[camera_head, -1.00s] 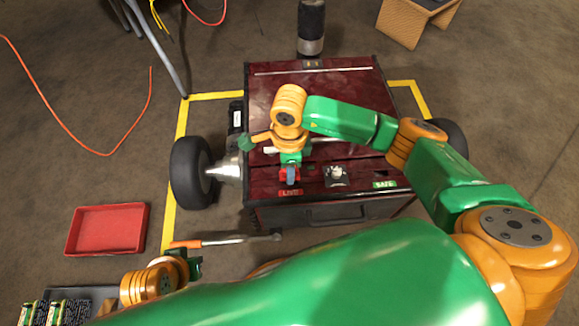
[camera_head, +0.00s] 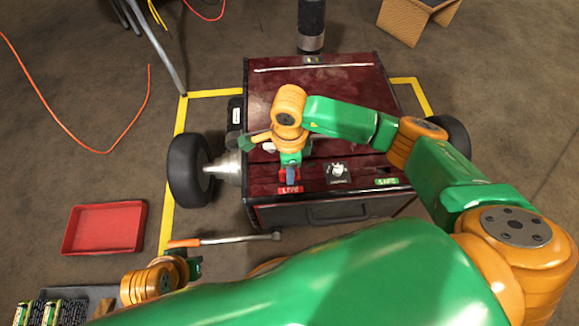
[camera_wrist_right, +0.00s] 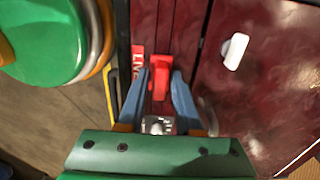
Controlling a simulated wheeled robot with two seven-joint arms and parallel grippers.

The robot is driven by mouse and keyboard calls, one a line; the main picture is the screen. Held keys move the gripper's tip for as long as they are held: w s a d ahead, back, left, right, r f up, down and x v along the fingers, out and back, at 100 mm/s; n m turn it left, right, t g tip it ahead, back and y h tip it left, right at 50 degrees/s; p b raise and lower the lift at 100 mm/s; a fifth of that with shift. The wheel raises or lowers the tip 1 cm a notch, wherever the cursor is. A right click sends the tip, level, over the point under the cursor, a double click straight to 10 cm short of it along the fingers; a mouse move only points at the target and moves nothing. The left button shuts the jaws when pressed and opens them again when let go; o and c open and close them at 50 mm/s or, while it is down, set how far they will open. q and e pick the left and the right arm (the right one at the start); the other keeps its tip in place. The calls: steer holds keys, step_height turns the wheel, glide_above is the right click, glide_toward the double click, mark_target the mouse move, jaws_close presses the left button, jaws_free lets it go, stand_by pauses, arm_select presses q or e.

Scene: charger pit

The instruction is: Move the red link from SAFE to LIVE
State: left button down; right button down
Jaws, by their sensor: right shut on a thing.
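The red link (camera_wrist_right: 160,76) is between the blue fingertips of my right gripper (camera_wrist_right: 160,90) in the right wrist view, beside the red LIVE label (camera_wrist_right: 137,66). In the head view my right gripper (camera_head: 290,173) is at the front left of the dark red cart top (camera_head: 345,100), just behind the LIVE label (camera_head: 291,190). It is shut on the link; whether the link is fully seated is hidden. The green SAFE label (camera_head: 387,181) is at the front right, with no red link seen by it. My left gripper (camera_head: 193,268) is low at the left, its jaws unclear.
A selector knob (camera_head: 338,170) sits between the two labels. A white piece (camera_wrist_right: 236,51) lies on the top in the wrist view. An orange-handled tool (camera_head: 220,241) lies in front of the cart. A red tray (camera_head: 104,229) is on the floor at left.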

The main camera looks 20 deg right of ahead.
steer(key=shift+f+b, duration=0.5)
steer(key=shift+f, duration=0.05)
steer(key=c, duration=0.5)
jaws_free()
step_height(320, 180, up, 7)
steer(key=p, duration=0.3)
steer(key=shift+w+r, duration=0.1)
steer(key=shift+r, duration=0.05)
